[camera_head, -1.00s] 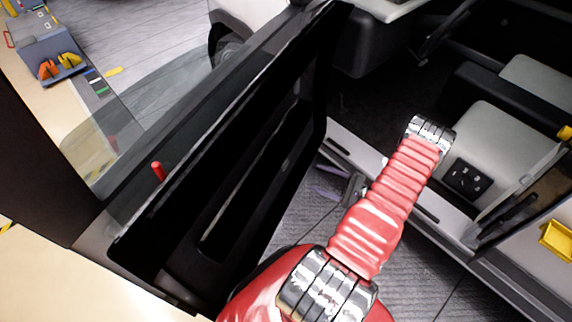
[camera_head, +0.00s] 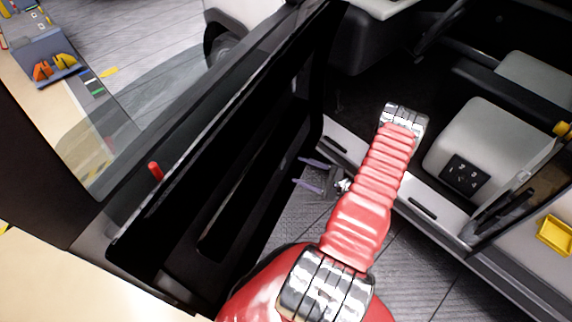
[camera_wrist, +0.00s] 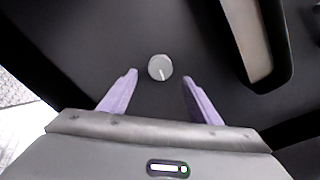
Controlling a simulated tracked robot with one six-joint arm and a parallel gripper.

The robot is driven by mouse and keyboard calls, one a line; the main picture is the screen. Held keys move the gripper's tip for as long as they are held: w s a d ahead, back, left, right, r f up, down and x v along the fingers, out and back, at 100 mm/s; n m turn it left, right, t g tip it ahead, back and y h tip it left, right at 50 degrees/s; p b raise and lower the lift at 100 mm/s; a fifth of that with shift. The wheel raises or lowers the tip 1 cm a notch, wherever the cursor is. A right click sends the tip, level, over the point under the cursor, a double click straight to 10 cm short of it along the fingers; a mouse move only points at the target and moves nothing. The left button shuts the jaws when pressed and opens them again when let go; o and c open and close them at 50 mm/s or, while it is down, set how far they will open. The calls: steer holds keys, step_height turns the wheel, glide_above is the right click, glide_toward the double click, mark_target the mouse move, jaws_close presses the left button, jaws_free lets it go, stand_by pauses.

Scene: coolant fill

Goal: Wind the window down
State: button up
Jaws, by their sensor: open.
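The open black vehicle door (camera_head: 262,140) slants across the head view. Its clear window pane (camera_head: 135,125) stands up from the door's top edge. In the wrist view, a round grey knob (camera_wrist: 160,67) with a pale pointer line sits on a dark panel. My gripper (camera_head: 298,170) is open, its purple fingers pointing left toward the door's inner side. In the wrist view the gripper (camera_wrist: 160,77) has one finger on each side of the knob's line. The knob shows whole between the tips, and no finger appears to touch it. The knob is not seen in the head view.
A red pin (camera_head: 155,171) stands on the door's top edge. The seat box (camera_head: 480,150) with a numbered black plate (camera_head: 465,174) and the sill (camera_head: 440,218) are right of my arm. Grey floor shows between door and sill.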

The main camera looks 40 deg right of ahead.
mark_target(283, 164)
steer(key=x, duration=0.7)
steer(key=shift+w+a, duration=0.1)
steer(key=shift+w, duration=0.05)
steer(key=c, duration=1.1)
steer(key=shift+o, duration=0.2)
